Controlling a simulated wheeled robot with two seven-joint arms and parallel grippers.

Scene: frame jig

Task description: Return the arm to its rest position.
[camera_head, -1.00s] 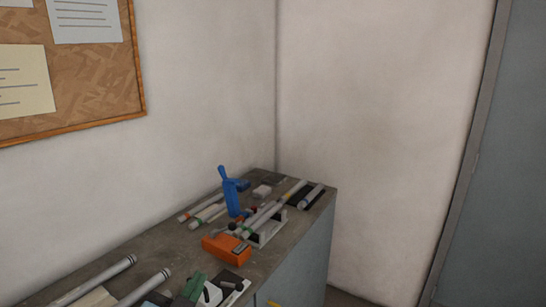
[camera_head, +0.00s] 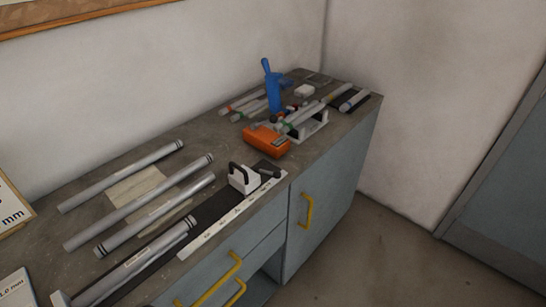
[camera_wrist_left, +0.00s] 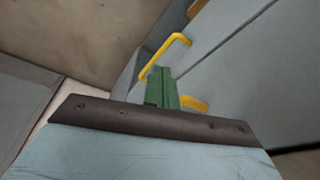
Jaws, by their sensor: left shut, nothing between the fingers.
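My left gripper (camera_wrist_left: 162,88) shows in the left wrist view as green fingers closed together, with nothing between them. It is in front of the blue-grey cabinet (camera_wrist_left: 235,65), close in the picture to its yellow handles (camera_wrist_left: 165,55). I cannot tell whether it touches them. In the head view neither arm nor gripper is visible. The same cabinet stands there with its drawers and yellow handles (camera_head: 215,280) on the front. My right gripper is in neither view.
The worktop (camera_head: 215,115) carries several grey tubes (camera_head: 140,200), a white clamp block (camera_head: 243,178) on a dark rail, an orange block (camera_head: 267,140) and a blue upright tool (camera_head: 272,88). Open floor (camera_head: 385,250) lies right of the cabinet.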

